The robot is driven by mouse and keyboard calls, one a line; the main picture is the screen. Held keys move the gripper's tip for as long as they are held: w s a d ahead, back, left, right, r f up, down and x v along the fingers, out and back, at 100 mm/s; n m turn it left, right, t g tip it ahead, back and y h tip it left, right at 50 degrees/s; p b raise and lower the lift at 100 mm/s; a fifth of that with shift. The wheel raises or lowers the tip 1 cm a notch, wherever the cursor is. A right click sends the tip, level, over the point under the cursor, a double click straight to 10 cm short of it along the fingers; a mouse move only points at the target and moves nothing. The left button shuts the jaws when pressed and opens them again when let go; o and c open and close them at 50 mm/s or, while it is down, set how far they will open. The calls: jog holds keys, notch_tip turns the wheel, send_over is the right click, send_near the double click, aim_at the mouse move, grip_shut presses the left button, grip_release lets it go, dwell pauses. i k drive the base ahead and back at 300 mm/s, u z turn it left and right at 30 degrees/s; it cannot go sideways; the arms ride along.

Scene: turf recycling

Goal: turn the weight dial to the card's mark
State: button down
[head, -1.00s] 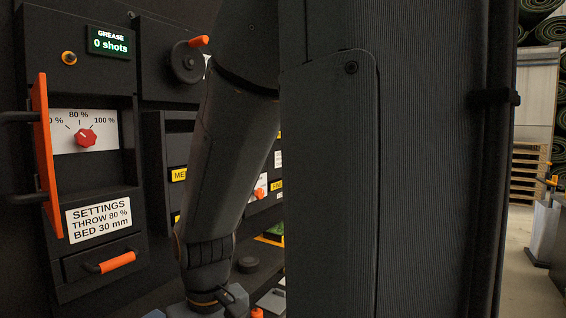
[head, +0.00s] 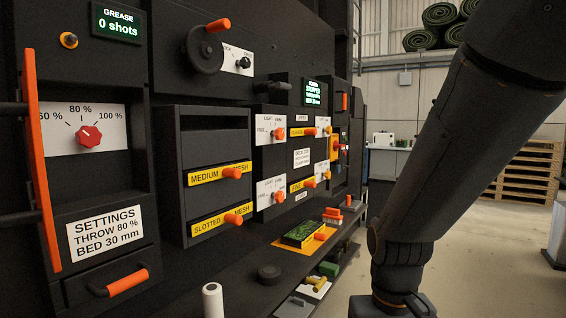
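A red dial knob (head: 88,136) sits on a white scale plate (head: 65,118) marked 60 %, 80 % and 100 %, at the left of the dark machine front. Its pointer seems to lean up and left of the 80 % tick, but the exact angle is too small to tell. The settings card (head: 104,232) below reads THROW 80 % and BED 30 mm. No dial in view is labelled weight. My arm hangs at the right, well away from the dial. My gripper is below the picture edge and hidden.
An orange drawer handle (head: 128,282) juts out below the card. A crank wheel (head: 203,50) and mesh drawers (head: 220,172) lie to the right. A shelf with small items runs below; open floor lies right.

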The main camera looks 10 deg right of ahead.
aim_at(87, 137)
jog(key=k, duration=0.5)
jog(key=u, duration=0.85)
jog(key=i, duration=0.4)
jog(key=u, duration=0.65)
jog(key=k, duration=0.15)
jog(key=z, duration=0.45)
